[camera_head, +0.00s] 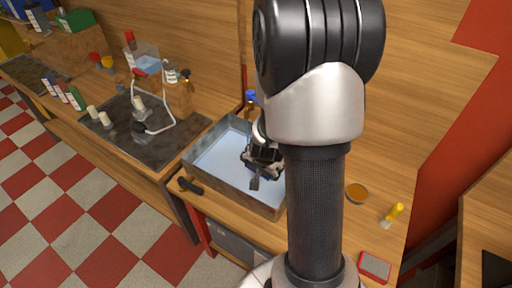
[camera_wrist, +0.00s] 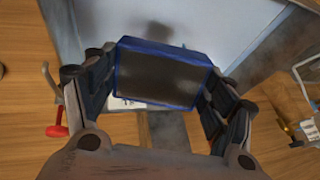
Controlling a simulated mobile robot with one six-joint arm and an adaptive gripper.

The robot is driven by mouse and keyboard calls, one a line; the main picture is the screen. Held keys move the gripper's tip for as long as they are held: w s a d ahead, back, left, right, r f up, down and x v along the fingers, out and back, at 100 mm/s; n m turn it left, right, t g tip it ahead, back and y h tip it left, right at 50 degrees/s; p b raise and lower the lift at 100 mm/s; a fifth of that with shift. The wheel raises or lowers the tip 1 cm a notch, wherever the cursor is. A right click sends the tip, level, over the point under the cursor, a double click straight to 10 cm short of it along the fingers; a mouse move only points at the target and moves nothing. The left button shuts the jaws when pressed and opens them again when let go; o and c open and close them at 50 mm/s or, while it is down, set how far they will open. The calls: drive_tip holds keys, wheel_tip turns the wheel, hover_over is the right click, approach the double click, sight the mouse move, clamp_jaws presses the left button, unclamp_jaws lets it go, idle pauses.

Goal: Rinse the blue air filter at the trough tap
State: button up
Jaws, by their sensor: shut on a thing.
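The blue air filter (camera_wrist: 158,72) has a blue frame and a dark, brownish face. In the wrist view it sits between the two fingers of my gripper (camera_wrist: 155,78), which is shut on it. In the head view my gripper (camera_head: 262,160) is over the metal trough (camera_head: 232,192), and only a little dark blue shows under it. The trough has a pale blue-grey inside. A blue-topped, brass-coloured fitting (camera_head: 250,100) stands at its back edge and may be the tap. My arm hides the trough's right part. I see no clear water stream.
Left of the trough, a dark counter plate (camera_head: 150,135) bears a bent wire frame (camera_head: 172,105) and several small bottles. A black handle (camera_head: 190,186) is at the trough's front left. An amber dish (camera_head: 357,192), a yellow-handled brush (camera_head: 392,215) and a red-edged pad (camera_head: 375,266) lie at right.

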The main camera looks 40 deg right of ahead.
sight(262, 172)
drive_tip(key=s+a+r+p, duration=0.2)
drive_tip(key=s+a+r, duration=0.1)
drive_tip(key=s+r, duration=0.1)
idle(0.8)
drive_tip(key=shift+d, duration=0.1)
drive_tip(key=shift+w+d+f, duration=0.1)
drive_tip(key=shift+f, duration=0.1)
drive_tip(key=w+d+f, duration=0.1)
drive_tip(key=w+d+f+b, duration=0.1)
drive_tip(key=w+f+b, duration=0.1)
drive_tip(key=w+f, duration=0.1)
drive_tip(key=shift+d, duration=0.4)
drive_tip(key=shift+w+d+r+p, duration=0.25)
drive_tip(key=shift+w+p, duration=0.05)
drive_tip(key=shift+w, duration=0.1)
drive_tip(key=shift+w+d, duration=0.3)
drive_tip(key=shift+w, duration=0.1)
